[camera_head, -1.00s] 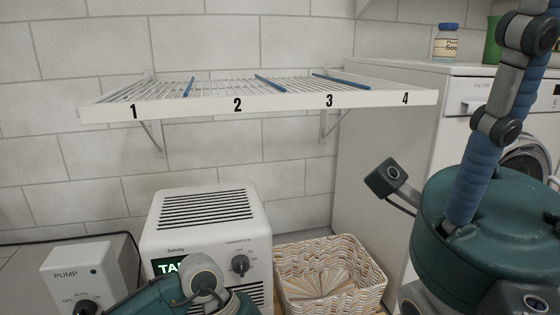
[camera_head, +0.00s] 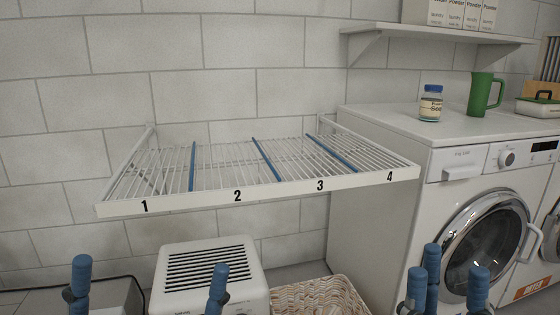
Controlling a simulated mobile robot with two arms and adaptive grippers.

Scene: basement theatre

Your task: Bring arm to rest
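My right gripper (camera_head: 448,278) is at the bottom right in the head view. Its blue fingers point up and stand apart with nothing between them, in front of the washing machine. My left gripper (camera_head: 149,282) is at the bottom left. Its blue fingers point up, wide apart and empty, in front of the white dehumidifier. The palms of both grippers and most of both arms are out of the frame.
A white wire shelf (camera_head: 240,197), numbered 1 to 4, hangs on the wall with blue dividers and is empty. Below are a white dehumidifier (camera_head: 212,272) and a wicker basket (camera_head: 320,297). A washing machine (camera_head: 455,195) stands right. A blue-lidded jar (camera_head: 431,104) and green mug (camera_head: 484,94) stand on the white top.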

